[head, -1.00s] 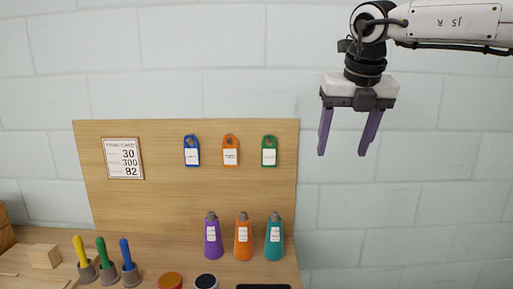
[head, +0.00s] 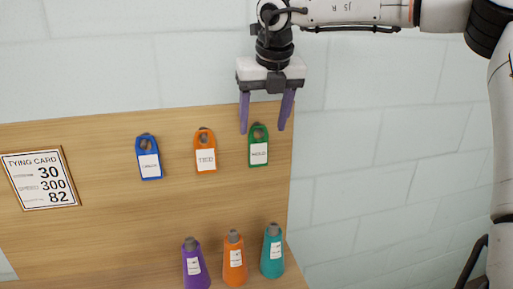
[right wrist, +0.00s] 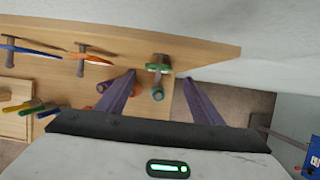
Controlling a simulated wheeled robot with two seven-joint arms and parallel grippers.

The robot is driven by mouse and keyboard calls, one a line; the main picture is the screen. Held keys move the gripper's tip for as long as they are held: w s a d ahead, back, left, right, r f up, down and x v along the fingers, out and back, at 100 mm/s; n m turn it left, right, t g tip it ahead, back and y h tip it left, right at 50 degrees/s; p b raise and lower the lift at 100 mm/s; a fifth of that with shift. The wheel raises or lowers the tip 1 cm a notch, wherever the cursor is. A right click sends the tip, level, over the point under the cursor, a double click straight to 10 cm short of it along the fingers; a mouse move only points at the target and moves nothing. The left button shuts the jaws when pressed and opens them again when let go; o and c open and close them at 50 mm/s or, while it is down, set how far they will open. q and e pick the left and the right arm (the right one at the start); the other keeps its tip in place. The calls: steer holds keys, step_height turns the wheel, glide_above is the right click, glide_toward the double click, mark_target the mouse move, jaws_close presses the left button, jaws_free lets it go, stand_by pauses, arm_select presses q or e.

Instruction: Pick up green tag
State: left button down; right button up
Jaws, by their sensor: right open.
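The green tag (head: 258,147) hangs on the upright wooden board, at the right end of a row of tags. It has a white label and a hole at its top. My right gripper (head: 264,128) is open and empty, pointing down just above the tag's top in the head view. In the right wrist view, the green tag (right wrist: 158,68) shows on its peg between the two purple fingers (right wrist: 158,88), beyond their tips. No finger clearly touches it. My left gripper is not in view.
An orange tag (head: 205,152) and a blue tag (head: 149,158) hang to the left. A printed card (head: 40,180) is farther left on the wooden board (head: 100,210).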

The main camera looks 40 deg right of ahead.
mark_target(260, 130)
steer(key=x, duration=0.2)
steer(key=p+x, duration=0.1)
steer(key=x, duration=0.2)
steer(key=shift+w, duration=0.25)
steer(key=shift+w+f, duration=0.1)
steer(key=shift+f, duration=0.1)
steer(key=c, duration=0.9)
steer(key=shift+c, duration=1.1)
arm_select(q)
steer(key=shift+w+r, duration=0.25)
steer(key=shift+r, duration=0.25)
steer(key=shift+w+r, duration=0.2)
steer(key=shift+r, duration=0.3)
arm_select(e)
steer(key=shift+r, duration=0.1)
